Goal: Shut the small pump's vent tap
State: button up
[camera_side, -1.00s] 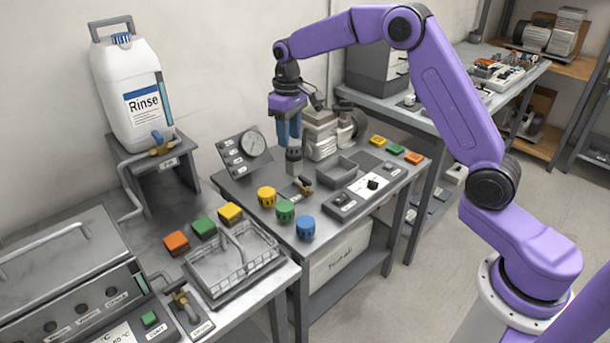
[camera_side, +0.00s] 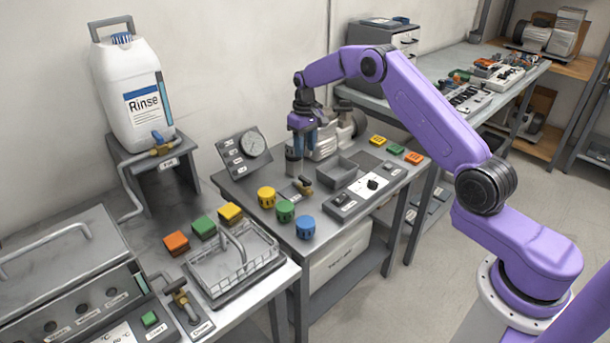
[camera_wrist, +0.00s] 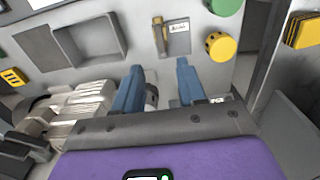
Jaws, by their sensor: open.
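The small pump (camera_side: 328,143) is a pale ribbed unit at the back of the middle bench; it also shows at the left of the wrist view (camera_wrist: 85,112). The vent tap (camera_side: 306,187) is a small brass tap on a plate in front of it. In the wrist view the tap (camera_wrist: 158,36) lies just beyond my fingertips, beside a white label too small to read. My gripper (camera_side: 303,154) is open and points down, above and behind the tap, apart from it. In the wrist view my two blue fingers (camera_wrist: 159,68) are spread with a gap between them.
A grey cylinder (camera_side: 293,164) stands close by my fingers. A grey open tray (camera_side: 336,172) is right of the tap. Yellow (camera_side: 266,197), green (camera_side: 285,211) and blue (camera_side: 306,228) knobs stand at the front left. A gauge panel (camera_side: 238,153) is at the back left.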

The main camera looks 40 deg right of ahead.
aim_at(305, 179)
notch_tip(305, 179, down, 11)
dwell(0.4)
grip_shut()
